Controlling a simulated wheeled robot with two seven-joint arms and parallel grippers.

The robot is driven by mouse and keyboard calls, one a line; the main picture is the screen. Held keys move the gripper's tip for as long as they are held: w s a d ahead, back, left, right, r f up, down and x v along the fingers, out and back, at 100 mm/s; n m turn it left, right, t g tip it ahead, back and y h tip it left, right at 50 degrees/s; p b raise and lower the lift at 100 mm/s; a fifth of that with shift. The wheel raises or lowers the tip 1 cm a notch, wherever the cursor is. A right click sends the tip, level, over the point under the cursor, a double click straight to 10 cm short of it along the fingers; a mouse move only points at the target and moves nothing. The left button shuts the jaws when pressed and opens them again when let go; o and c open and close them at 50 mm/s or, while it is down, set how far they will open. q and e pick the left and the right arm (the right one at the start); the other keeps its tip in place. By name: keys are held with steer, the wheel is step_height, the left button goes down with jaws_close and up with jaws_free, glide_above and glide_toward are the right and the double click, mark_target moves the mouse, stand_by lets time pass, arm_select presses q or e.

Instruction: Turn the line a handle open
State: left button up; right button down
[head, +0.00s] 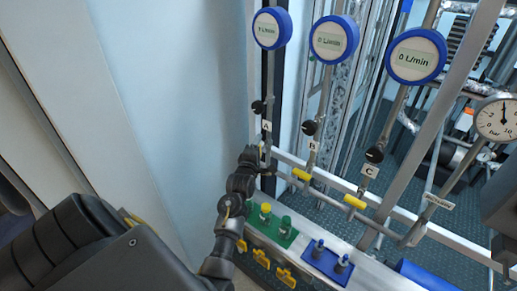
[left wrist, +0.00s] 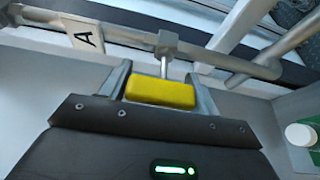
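The line A handle, a yellow bar (left wrist: 160,92), lies nearly along the pipe labelled A (left wrist: 85,38) in the left wrist view. My left gripper (left wrist: 162,88) has one finger against each end of the bar and appears shut on it. In the head view my left gripper (head: 262,160) is at line A, below its black knob (head: 258,107); the handle is largely hidden there. The line A flow meter (head: 272,28) reads in L/min, its digit unclear.
The yellow line B (head: 301,174) and line C (head: 354,202) handles lie across their pipes to the right; both flow meters there read 0. Below stand green (head: 279,233) and blue (head: 325,262) valve blocks. A pressure gauge (head: 496,118) is at right.

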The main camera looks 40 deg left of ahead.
arm_select(q)
steer(key=o, duration=0.3)
steer(key=shift+b+v, duration=1.4)
steer(key=shift+v, duration=4)
